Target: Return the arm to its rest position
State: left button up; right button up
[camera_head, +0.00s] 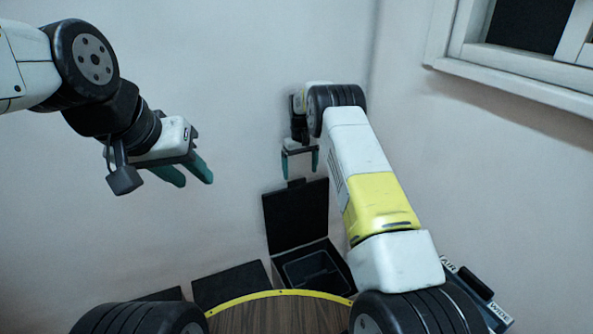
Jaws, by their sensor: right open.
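My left gripper (196,184) is at the left, in front of the pale wall. Its two teal fingers point down and to the right, with a gap between them, and it holds nothing. My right arm (375,195) reaches away from the lower right, with a white and yellow link. My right gripper (300,172) hangs at its far end with its teal fingers pointing down. The fingers are wide apart and nothing is between them. Part of this gripper's wrist is hidden behind the arm's dark joint.
Below my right gripper stands a black box (277,265) with its lid (298,215) raised. A dark flat panel (230,285) is left of it. A dark labelled object (485,300) is at the lower right. A window frame (510,65) is at the upper right.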

jog(key=shift+r, duration=0.45)
jog(key=s+d+r+m+t+y, duration=0.15)
jog(key=s+r, duration=0.25)
jog(key=r, duration=0.6)
jog(key=s+d+r+h, duration=0.15)
jog(key=s+r, duration=0.25)
jog(key=r, duration=0.5)
jog(key=s+d+r+t+y, duration=0.2)
jog(key=s+r, duration=0.9)
jog(key=s, duration=0.2)
jog(key=s+f+m+t, duration=0.1)
jog(key=s+m+t, duration=0.1)
jog(key=s, duration=2.2)
jog(key=shift+s+d+f, duration=0.25)
jog(key=shift+s, duration=0.1)
jog(key=shift+t, duration=0.25)
jog(key=shift+c, duration=0.4)
